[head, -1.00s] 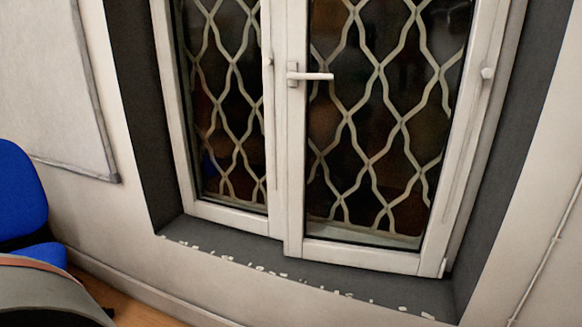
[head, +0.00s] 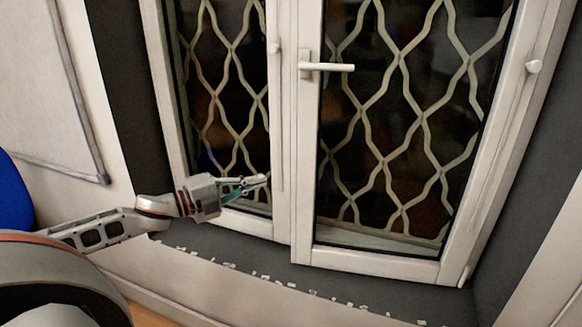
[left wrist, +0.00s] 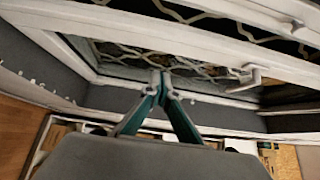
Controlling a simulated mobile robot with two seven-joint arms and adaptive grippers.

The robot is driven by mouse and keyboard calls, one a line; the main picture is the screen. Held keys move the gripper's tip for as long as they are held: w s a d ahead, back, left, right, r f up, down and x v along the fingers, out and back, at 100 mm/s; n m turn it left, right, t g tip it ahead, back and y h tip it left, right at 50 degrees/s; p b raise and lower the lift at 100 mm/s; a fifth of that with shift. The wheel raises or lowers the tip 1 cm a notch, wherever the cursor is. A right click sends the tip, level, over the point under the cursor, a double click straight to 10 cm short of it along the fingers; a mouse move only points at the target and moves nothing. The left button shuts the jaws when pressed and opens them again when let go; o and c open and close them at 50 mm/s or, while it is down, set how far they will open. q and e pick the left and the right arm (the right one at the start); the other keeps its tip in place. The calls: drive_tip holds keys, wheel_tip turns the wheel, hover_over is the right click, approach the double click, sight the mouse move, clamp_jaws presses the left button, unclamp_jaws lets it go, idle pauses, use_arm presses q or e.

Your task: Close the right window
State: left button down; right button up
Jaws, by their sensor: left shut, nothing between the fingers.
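The right window (head: 380,262) is a white-framed leaf with dark glass and a wavy lattice showing behind it. Its white handle (head: 328,67) sticks out level to the right from its left upright. Its lower left corner sits lower in the head view than the left window's (head: 245,220) lower edge; I cannot tell how far ajar it is. My left gripper (head: 262,181) is shut and empty, in front of the left window's lower right part, left of and below the handle. In the left wrist view its fingertips (left wrist: 160,78) meet, and the handle (left wrist: 252,78) is to their right. My right gripper is out of view.
A dark grey sill (head: 250,258) with scattered white flakes runs below the windows. A white board (head: 50,100) hangs on the left wall. A blue chair (head: 14,196) stands at the left edge. The space before the right window looks clear.

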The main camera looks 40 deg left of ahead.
use_arm(q)
drive_tip(key=shift+w+d+f+b, duration=0.1)
drive_tip(key=shift+w+d+b, duration=0.2)
drive_tip(key=shift+w, duration=1.8)
drive_tip(key=shift+w+d+b, duration=0.2)
drive_tip(key=shift+w+d, duration=0.25)
drive_tip(key=shift+w, duration=1.65)
drive_tip(key=shift+w+d+f+b, duration=0.1)
drive_tip(key=shift+w+d+b, duration=0.2)
drive_tip(key=shift+w, duration=1.8)
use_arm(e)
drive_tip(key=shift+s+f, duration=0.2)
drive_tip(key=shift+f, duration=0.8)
